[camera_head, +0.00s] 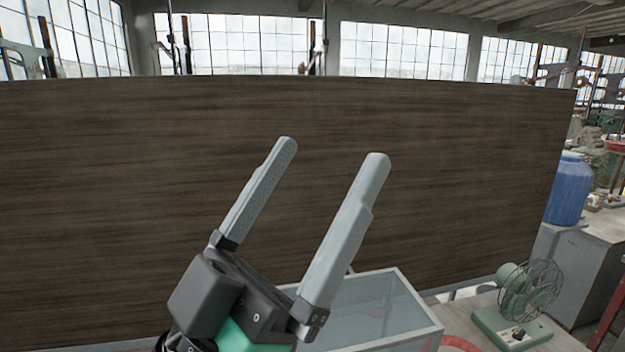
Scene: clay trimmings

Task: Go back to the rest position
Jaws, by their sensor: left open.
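My left gripper (332,152) is raised in the lower middle of the head view, with its two long grey fingers pointing up and to the right. The fingers are wide apart and nothing is between them. A dark wooden panel shows behind them. My right gripper is not in view. No clay trimmings can be made out.
A clear, glass-like box (395,305) stands behind and right of my left gripper, partly hidden by it. A green desk fan (522,300) and part of a red ring-like thing (462,343) are to its right. The wooden panel (130,200) spans the back. A blue barrel (568,190) stands beyond, at right.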

